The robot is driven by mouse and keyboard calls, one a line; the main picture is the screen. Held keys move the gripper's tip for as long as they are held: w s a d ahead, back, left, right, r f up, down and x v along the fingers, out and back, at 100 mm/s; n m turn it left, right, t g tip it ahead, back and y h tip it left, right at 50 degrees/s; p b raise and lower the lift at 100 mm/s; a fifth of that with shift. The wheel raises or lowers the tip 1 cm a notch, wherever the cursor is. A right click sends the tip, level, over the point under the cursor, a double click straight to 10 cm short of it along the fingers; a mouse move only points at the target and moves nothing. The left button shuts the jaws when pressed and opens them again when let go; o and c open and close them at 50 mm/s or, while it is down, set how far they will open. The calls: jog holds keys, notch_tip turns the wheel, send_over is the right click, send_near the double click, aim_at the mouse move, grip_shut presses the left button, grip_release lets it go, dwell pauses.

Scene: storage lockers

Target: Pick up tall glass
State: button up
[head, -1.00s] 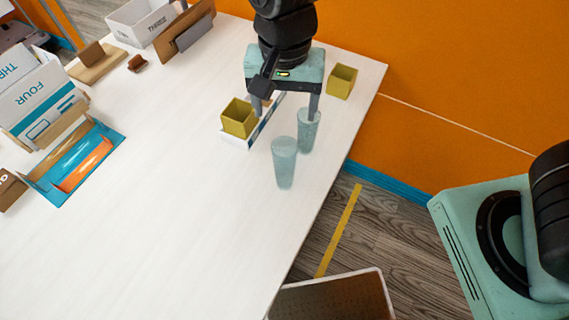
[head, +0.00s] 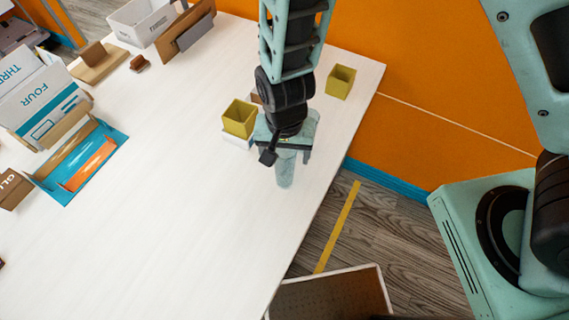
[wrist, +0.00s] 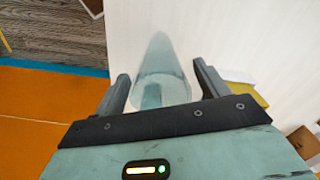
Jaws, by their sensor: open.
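A tall, clear bluish glass (head: 285,172) stands on the white table (head: 180,200) near its right edge; my gripper hides its upper part in the head view. My gripper (head: 292,158) is open and points down over it. In the wrist view the glass (wrist: 162,60) shows between the two spread fingers of my gripper (wrist: 161,75), with a gap on each side. I cannot tell whether the fingertips are below its rim. A second similar glass, seen earlier, is hidden behind my gripper in the head view.
A yellow cup-like box (head: 239,118) stands close to the left of my gripper, by a white tray (head: 236,139). Another yellow box (head: 340,82) is at the back right. Boxes and a blue holder (head: 80,160) are at the left. The front of the table is clear.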

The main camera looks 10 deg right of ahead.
jog(key=shift+f, duration=0.3)
jog(key=c, duration=1.4)
jog(key=shift+c, duration=0.2)
jog(key=shift+r, duration=0.15)
notch_tip(320, 180, up, 10)
jog(key=b, duration=0.1)
